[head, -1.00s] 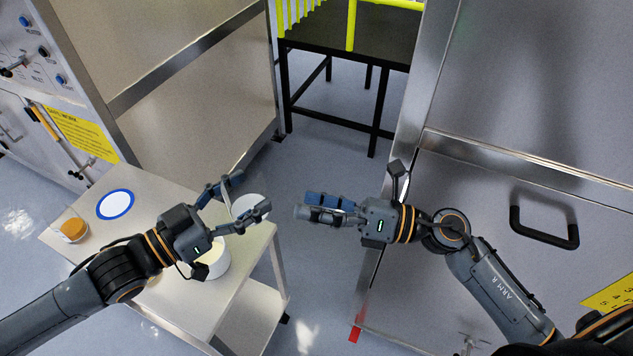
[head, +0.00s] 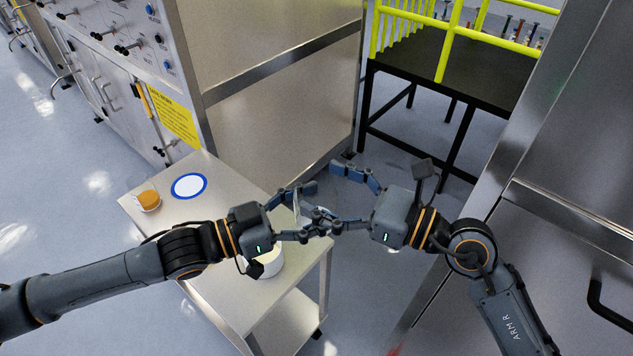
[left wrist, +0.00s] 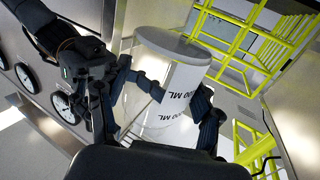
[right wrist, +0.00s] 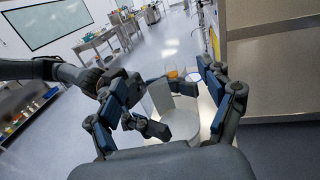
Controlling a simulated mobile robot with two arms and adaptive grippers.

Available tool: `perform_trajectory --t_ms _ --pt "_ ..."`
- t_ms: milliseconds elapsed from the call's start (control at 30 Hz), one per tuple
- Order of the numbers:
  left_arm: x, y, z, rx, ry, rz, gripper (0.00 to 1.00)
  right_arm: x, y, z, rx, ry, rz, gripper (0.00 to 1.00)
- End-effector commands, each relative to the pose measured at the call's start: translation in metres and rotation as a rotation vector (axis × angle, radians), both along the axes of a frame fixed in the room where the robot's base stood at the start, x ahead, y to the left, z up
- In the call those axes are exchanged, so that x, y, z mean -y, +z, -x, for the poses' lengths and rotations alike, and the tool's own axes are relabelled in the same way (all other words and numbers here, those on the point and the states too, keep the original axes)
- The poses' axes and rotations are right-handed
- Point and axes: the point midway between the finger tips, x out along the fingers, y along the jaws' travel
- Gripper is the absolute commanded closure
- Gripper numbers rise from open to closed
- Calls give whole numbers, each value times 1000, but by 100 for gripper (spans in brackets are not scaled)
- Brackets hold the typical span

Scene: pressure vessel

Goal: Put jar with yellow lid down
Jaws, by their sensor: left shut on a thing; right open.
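My left gripper (head: 300,212) is shut on a clear and white jar, which shows best in the left wrist view (left wrist: 172,88). That jar has a pale, round end and "ML" markings; no yellow shows on it. It is held above the right end of the cart top. My right gripper (head: 345,195) is open, with its fingers close to the left fingers and the held jar; I cannot tell whether they touch. A small jar with an orange-yellow lid (head: 148,200) stands on the far left part of the cart.
The steel cart (head: 215,225) also carries a blue-rimmed white disc (head: 189,186) and a white container (head: 270,262), partly hidden under my left gripper. A steel cabinet (head: 285,110) stands behind. A black platform with yellow rails (head: 450,90) is at back right.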

Motion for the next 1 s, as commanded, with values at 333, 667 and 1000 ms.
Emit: perform_trajectory --t_ms 333,667,1000 --pt "0 1 0 0 0 1 70 -20 0 -10 -2 0 0 19" --pt "0 1 0 0 -1 1 70 -20 0 -10 -2 0 0 45" --pt "0 1 0 0 -1 1 9 -20 0 -10 -2 1 -1 82"
